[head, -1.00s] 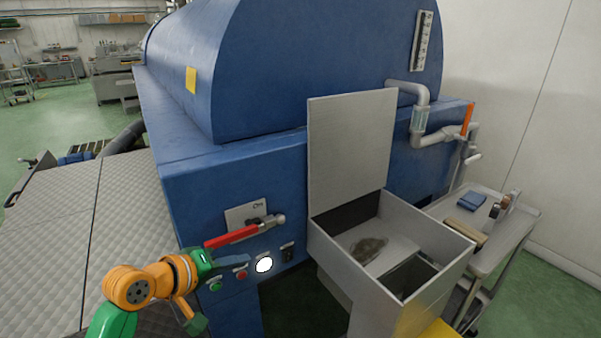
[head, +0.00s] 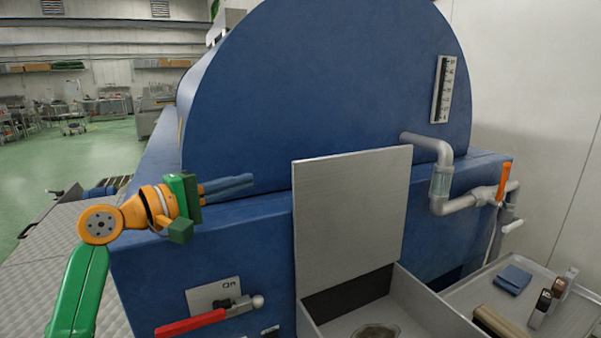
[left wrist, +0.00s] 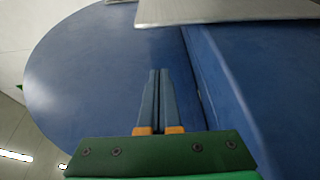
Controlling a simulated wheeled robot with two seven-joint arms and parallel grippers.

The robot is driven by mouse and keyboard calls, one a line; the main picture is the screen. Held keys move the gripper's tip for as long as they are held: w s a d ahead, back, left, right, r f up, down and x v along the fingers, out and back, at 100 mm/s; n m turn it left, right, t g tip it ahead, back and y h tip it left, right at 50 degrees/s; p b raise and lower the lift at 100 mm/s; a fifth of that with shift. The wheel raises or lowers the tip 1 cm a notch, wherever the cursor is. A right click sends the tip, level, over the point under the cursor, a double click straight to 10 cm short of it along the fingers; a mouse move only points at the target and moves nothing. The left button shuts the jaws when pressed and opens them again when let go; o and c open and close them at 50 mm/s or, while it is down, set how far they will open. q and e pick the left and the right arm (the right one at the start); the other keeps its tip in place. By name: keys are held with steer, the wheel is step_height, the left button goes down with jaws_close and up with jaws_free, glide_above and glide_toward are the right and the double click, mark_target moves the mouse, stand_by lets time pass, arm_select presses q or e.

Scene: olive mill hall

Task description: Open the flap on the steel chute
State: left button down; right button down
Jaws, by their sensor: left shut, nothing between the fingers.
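The steel chute (head: 432,308) is an open grey box at the front of the blue machine. Its flap (head: 350,220) stands upright at the back of the box, and the inside is uncovered. The flap's edge also shows at the top of the left wrist view (left wrist: 225,11). My left gripper (head: 252,182) is shut and empty, with its blue fingers pointing right. It is left of the flap's upper part, apart from it, in front of the blue machine. My right gripper is out of view.
A red-handled lever (head: 192,323) on an ON plate is low on the machine (head: 320,85). Grey pipework with an orange-handled valve (head: 504,182) is right of the flap. A trolley (head: 577,318) with a blue cloth (head: 513,279) and small items stands at the right.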

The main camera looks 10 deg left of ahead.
arm_select(q)
steer(key=shift+w+d+r, duration=0.1)
steer(key=shift+w+r, duration=0.05)
steer(key=shift+r, duration=0.05)
steer(key=p+x, duration=0.4)
steer(key=x, duration=0.4)
steer(key=shift+w+d, duration=0.25)
steer(key=shift+s+d+p, duration=0.2)
steer(key=shift+p, duration=0.15)
steer(key=shift+s+d+p, duration=0.25)
steer(key=shift+s+d, duration=0.05)
steer(key=shift+s, duration=0.25)
steer(key=shift+s+d+p, duration=0.25)
steer(key=shift+s+d, duration=0.05)
steer(key=shift+s, duration=0.3)
steer(key=shift+s+d, duration=0.25)
steer(key=shift+s, duration=0.1)
steer(key=shift+f, duration=0.1)
